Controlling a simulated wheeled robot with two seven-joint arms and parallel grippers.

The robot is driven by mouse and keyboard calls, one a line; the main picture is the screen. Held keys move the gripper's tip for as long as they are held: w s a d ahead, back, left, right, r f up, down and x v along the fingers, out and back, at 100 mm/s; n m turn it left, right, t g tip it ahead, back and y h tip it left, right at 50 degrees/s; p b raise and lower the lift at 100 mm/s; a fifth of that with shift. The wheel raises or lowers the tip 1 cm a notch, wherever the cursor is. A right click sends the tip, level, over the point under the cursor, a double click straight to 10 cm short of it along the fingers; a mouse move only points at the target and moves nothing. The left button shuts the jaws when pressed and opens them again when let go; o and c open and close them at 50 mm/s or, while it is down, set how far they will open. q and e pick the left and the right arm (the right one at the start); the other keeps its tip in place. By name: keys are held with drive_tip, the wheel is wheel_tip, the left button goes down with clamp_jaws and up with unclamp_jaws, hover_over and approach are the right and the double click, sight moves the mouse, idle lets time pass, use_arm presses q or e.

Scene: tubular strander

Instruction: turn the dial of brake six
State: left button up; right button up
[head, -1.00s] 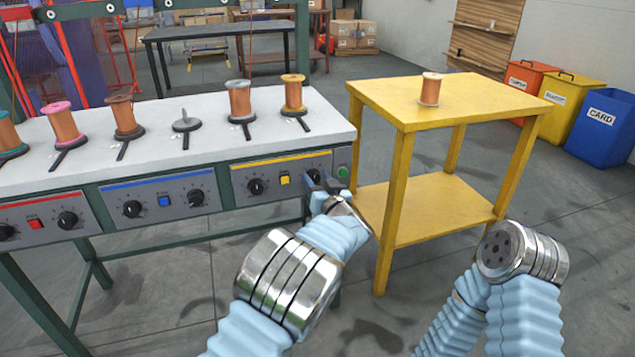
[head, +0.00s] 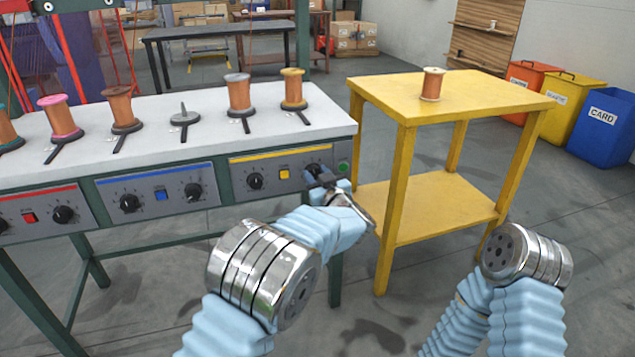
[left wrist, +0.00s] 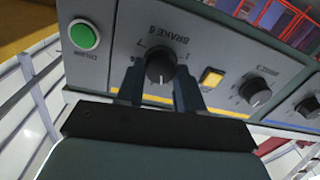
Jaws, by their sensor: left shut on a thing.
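The dial of brake six (left wrist: 160,68) is a black knob with a pale pointer line on the grey panel, beside the label "BRAKE 6", which appears upside down in the left wrist view. My left gripper (left wrist: 160,80) is shut on this dial, one dark finger on each side of it. In the head view the dial (head: 313,170) is at the right end of the yellow-striped panel, partly hidden by my left gripper (head: 322,178). My right gripper is not in view; only part of my right arm shows.
A yellow button (left wrist: 212,78) and another dial (left wrist: 256,92) are beside brake six; a green button (left wrist: 84,36) is on its other side. Copper spools stand on the white bench top (head: 205,140). A yellow table (head: 480,97) with one spool stands to the right.

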use_arm(q)
drive_tip(key=n+b, duration=0.1)
drive_tip(key=n, duration=0.1)
drive_tip(key=n+b, duration=0.4)
drive_tip(key=shift+a+f, duration=0.1)
drive_tip(key=shift+f, duration=0.15)
drive_tip(key=n+b, duration=0.3)
drive_tip(key=shift+n+h, duration=0.4)
drive_tip(key=n+b, duration=0.4)
drive_tip(key=shift+s+a+f, duration=0.1)
drive_tip(key=shift+f, duration=0.05)
drive_tip(key=n+b, duration=0.3)
drive_tip(key=n, duration=0.1)
drive_tip(key=shift+n+h, duration=0.3)
drive_tip(key=shift+n+b, duration=0.6)
drive_tip(key=shift+b, duration=0.1)
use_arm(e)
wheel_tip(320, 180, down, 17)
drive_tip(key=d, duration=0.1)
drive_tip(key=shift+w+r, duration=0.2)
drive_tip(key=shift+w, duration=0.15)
use_arm(q)
drive_tip(key=o, duration=1)
drive_tip(key=shift+r, duration=0.2)
drive_tip(key=shift+o, duration=0.2)
